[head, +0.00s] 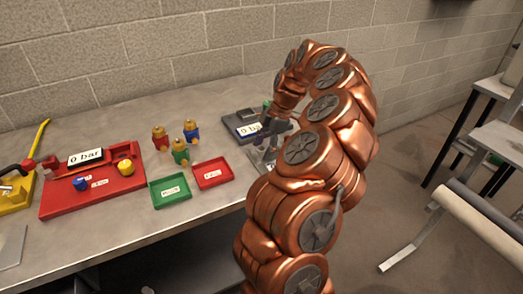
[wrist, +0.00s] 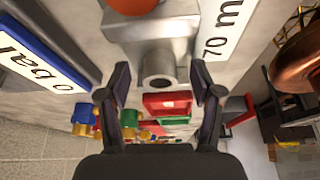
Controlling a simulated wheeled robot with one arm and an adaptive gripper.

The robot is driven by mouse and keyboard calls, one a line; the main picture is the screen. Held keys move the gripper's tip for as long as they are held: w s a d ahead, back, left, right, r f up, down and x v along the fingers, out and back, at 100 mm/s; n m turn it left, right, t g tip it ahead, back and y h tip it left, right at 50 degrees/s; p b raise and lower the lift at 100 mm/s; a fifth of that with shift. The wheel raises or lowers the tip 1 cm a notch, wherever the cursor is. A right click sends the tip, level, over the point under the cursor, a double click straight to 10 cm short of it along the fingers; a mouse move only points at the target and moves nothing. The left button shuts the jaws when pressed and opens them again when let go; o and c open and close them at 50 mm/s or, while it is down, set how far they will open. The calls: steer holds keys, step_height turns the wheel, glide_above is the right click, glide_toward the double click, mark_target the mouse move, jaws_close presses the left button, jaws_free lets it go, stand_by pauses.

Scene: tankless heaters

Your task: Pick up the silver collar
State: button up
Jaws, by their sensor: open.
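In the wrist view, a grey metal ring with a dark round hole (wrist: 158,72) sticks out from a grey block (wrist: 150,35); it looks like the silver collar, though I cannot tell if it is a separate part. My gripper (wrist: 160,80) is open, with one dark finger on either side of the ring. No contact shows. In the head view my gripper (head: 272,127) is over the right end of the bench, beside a grey station with a "0 bar" display (head: 250,129). My arm hides much of that area, and I cannot make out the collar there.
On the bench (head: 120,222) are a red station (head: 95,196) with a "0 bar" display, several brass-topped coloured fittings (head: 180,152), a green tray (head: 170,191) and a red tray (head: 212,173). A yellow device (head: 15,200) stands far left. A block wall runs behind.

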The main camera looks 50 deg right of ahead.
steer(key=shift+f, duration=0.15)
jaws_close()
stand_by(0.4)
